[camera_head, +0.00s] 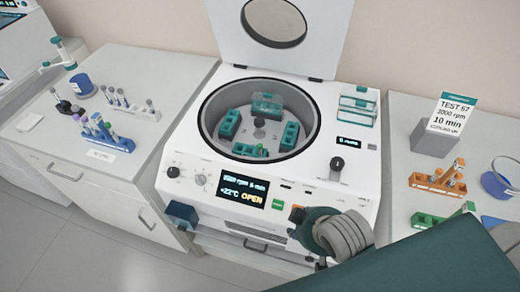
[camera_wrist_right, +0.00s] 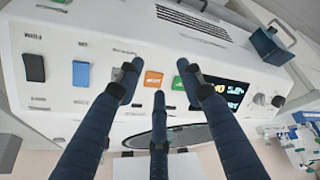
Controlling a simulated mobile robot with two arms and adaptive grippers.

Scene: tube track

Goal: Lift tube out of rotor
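The open centrifuge's rotor (camera_head: 260,132) sits in the round bowl and carries several teal buckets. The front bucket (camera_head: 250,150) shows small green bits, but I cannot tell whether they are a tube's cap. No tube clearly stands out in the rotor. My right gripper (camera_head: 297,214) is in front of the centrifuge's front panel, below the bowl and apart from the rotor. In the right wrist view its dark fingers (camera_wrist_right: 160,82) are spread, with nothing between them, facing the orange button (camera_wrist_right: 153,79) and green button (camera_wrist_right: 181,68). My left gripper is not in view.
The raised lid (camera_head: 230,35) stands behind the bowl. A blue box (camera_head: 182,214) sticks out at the front left. Tube racks stand on the left bench (camera_head: 75,165).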

